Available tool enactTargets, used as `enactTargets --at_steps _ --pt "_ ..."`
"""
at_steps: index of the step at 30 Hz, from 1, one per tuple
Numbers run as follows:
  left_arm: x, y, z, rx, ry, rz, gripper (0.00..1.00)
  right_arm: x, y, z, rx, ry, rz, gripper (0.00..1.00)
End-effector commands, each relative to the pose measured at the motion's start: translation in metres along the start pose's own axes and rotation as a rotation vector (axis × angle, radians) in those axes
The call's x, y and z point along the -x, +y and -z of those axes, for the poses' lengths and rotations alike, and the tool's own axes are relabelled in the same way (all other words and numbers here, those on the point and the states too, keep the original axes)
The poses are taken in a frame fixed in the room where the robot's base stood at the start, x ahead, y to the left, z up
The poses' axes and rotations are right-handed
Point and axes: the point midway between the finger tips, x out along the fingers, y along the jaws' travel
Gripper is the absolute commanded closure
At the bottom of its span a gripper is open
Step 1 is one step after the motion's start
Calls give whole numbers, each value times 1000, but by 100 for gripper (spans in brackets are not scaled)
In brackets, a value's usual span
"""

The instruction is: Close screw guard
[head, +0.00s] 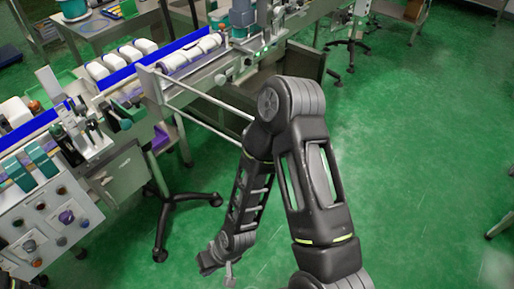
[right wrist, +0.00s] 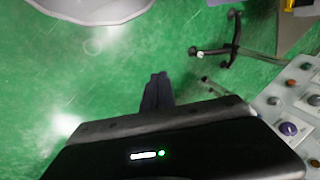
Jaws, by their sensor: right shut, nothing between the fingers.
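A frame of two light metal rods (head: 205,110) sticks out from an upright plate on the conveyor's near side, towards my right arm. It may be the screw guard; I cannot tell for sure. Its far end is hidden behind my right arm. White bottles (head: 190,55) lie on the conveyor behind it. My right gripper (head: 210,264) hangs low over the floor, well below and apart from the rods. In the right wrist view its dark fingers (right wrist: 157,90) are together and empty above green floor. My left gripper is out of view.
A control panel (head: 45,225) with knobs stands at the lower left and also shows in the right wrist view (right wrist: 290,120). A black wheeled stand foot (head: 165,205) is on the floor left of my right arm. The green floor at right is mostly clear.

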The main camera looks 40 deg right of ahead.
Motion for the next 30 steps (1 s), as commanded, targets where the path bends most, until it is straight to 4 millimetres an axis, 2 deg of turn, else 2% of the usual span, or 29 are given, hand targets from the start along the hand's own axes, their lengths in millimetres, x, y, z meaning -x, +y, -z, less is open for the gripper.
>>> enactTargets --at_steps 1,5,8,11,14,15,17,18,20,21,24,27,30 --pt "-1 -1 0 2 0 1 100 5 -4 19 9 40 8 100" --pt "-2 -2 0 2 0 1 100 25 -17 68 49 134 31 100" --pt "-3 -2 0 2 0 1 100 47 -31 109 120 199 48 100" --pt "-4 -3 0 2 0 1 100 81 -48 151 255 257 52 100" --pt "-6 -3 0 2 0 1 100 133 -66 195 484 305 21 100" --pt "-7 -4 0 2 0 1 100 161 -73 211 614 317 -11 100" --pt "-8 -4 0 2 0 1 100 209 -78 230 842 311 -90 100" --pt "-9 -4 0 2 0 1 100 239 -79 235 992 284 -152 100" --pt "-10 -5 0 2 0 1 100 283 -74 238 1203 219 -253 100" --pt "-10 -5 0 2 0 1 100 311 -68 235 1334 157 -319 100" --pt "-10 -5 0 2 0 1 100 368 -47 219 1612 -60 -444 100" --pt "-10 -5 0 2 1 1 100 399 -23 195 1812 -318 -465 100" --pt "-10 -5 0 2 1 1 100 413 -2 172 1941 -535 -407 100"
